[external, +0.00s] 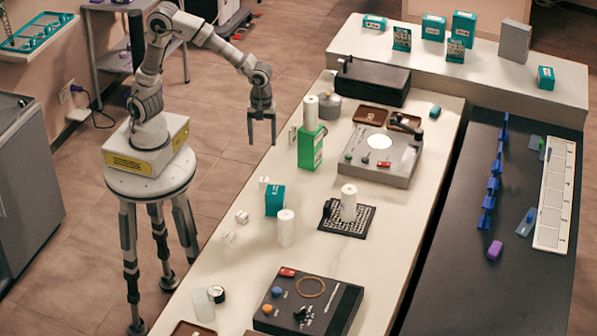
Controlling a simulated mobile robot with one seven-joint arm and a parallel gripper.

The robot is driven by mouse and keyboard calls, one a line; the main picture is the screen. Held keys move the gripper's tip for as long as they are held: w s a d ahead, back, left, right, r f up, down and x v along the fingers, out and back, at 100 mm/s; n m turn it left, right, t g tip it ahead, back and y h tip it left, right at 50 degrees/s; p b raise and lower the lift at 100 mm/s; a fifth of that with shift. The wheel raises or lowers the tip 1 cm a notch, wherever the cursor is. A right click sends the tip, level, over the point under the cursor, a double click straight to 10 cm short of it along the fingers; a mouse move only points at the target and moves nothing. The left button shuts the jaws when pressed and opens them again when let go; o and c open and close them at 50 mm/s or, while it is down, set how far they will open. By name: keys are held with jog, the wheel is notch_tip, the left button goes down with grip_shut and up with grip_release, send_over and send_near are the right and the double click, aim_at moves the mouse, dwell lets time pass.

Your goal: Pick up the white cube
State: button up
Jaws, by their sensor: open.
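My gripper (262,138) hangs pointing down near the far left edge of the white table (330,262), with its two fingers apart and nothing between them. Several small white pieces lie along the table's left side. One small white block (242,216) looks cube-like, and another small white piece (264,182) lies behind it, by a teal box (275,200). A pale, see-through piece (228,237) lies in front. I cannot tell for certain which is the white cube. My gripper is above and behind these pieces, apart from them.
A green box (310,148) with a white roll on top stands right of my gripper. A white cylinder (286,228) stands close to the teal box. A grey device (382,155) and a black control box (308,302) also occupy the table.

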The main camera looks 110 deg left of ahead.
jog(key=b, duration=0.2)
send_over(264, 179)
jog(key=f, duration=1)
jog(key=shift+s+a+f, duration=0.15)
jog(key=shift+a+f, duration=0.1)
jog(key=shift+f, duration=0.05)
jog(key=shift+d+f+b, duration=0.15)
jog(key=shift+f+b, duration=0.3)
jog(key=shift+f, duration=0.9)
jog(key=shift+d+f+b, duration=0.1)
jog(key=shift+f+b, duration=0.35)
jog(key=shift+f, duration=0.85)
jog(key=shift+c, duration=0.3)
grip_shut()
